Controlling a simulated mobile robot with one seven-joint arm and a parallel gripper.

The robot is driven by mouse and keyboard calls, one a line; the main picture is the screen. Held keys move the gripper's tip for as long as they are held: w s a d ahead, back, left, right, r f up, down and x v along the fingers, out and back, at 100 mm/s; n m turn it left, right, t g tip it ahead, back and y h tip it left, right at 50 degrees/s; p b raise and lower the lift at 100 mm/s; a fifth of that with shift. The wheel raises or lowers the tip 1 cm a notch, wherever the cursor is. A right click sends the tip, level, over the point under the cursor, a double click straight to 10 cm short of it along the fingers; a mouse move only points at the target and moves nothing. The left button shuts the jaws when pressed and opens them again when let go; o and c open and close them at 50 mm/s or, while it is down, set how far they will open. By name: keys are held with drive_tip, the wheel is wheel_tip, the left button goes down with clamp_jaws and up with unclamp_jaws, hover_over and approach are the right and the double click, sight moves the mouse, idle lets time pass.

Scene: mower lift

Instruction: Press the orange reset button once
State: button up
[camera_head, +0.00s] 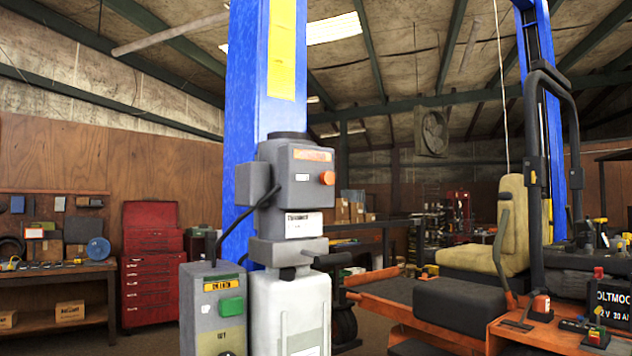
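An orange button (327,178) sticks out of the front right of a grey control box (303,176). The box is fixed to a blue lift post (243,110), above a white tank (290,310). An orange label (312,155) is on the box above the button. Nothing is touching the button. My gripper is not in view.
A second grey box (208,318) with a green button (231,306) stands lower left. A mower with a tan seat (497,225) and black roll bar stands at right. A workbench (50,268) and red tool cabinet (152,265) are at the back left.

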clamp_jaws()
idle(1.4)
